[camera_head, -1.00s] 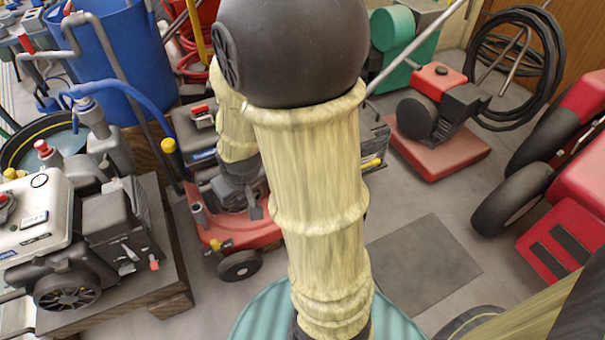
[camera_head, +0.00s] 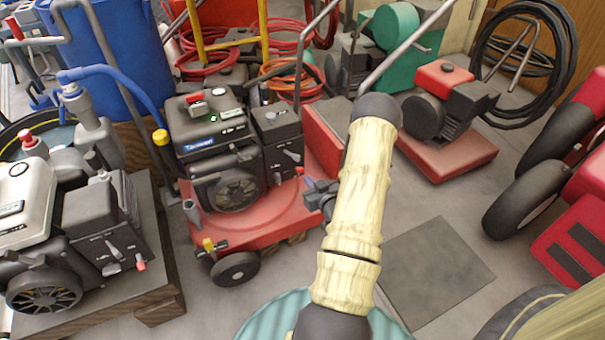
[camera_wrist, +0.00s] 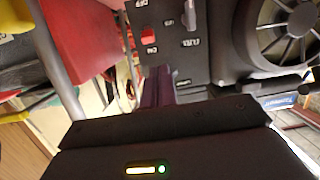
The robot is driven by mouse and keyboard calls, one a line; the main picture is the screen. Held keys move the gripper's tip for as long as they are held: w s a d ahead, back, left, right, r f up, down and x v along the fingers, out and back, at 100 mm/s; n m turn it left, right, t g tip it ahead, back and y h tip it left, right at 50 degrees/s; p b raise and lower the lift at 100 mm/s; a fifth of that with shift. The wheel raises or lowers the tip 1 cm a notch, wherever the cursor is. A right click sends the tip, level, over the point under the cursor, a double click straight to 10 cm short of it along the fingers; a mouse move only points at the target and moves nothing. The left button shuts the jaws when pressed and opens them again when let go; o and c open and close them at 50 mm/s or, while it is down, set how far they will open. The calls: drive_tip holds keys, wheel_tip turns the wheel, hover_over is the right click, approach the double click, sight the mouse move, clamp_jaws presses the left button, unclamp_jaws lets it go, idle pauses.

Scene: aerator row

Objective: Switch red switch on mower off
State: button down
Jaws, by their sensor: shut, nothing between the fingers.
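The mower (camera_head: 262,232) has a red deck and a black engine with a dark side box in the head view. A small red switch (camera_head: 299,170) shows low on that box, just beside my gripper (camera_head: 318,192). In the wrist view the red switch (camera_wrist: 148,34) sits on a dark panel between the labels OFF and ON, nearer ON. My gripper (camera_wrist: 157,85) is shut and empty, its purple-dark fingers pointing at the panel just below the switch. Whether the tips touch the panel I cannot tell.
Another engine (camera_head: 75,215) stands on a wooden pallet at left. A red-based machine (camera_head: 450,155) is at back right, red tyred equipment (camera_head: 525,200) at right. A metal handle bar (camera_head: 410,45) slants up behind my arm. Bare floor with a dark mat (camera_head: 435,270) lies right of the mower.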

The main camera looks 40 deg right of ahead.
sight(298, 169)
drive_tip(key=shift+s+d+f+m+t+h, duration=0.4)
drive_tip(key=shift+s+d+f+t, duration=0.15)
drive_tip(key=shift+s, duration=0.2)
drive_tip(key=b+x, duration=0.4)
drive_tip(key=x, duration=0.6)
drive_tip(key=shift+b, duration=0.35)
drive_tip(key=shift+w+f, duration=0.1)
